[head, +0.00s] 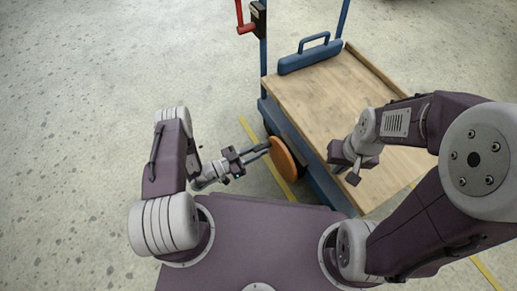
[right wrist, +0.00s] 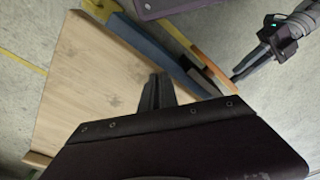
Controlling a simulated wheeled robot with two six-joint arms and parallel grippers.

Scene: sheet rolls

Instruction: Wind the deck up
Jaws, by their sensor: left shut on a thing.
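The cart's wooden deck (head: 325,100) sits in a blue frame at the right of the head view. In the right wrist view the deck (right wrist: 90,85) fills the left. An orange disc-shaped wheel (head: 281,160) stands at the cart's near left side; it shows nearly edge-on in the right wrist view (right wrist: 212,66). My left gripper (head: 263,150) is shut at the wheel's outer face; the exact part it grips is hidden. My right gripper (head: 350,172) hangs over the deck's near edge. Its fingers (right wrist: 156,92) are together with nothing visible between them.
A blue handle (head: 305,54) stands on the far end of the cart. A red lever (head: 242,18) sits on a black box on a blue post (head: 263,60). Yellow lines (head: 278,178) mark the speckled floor. The floor at the left is clear.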

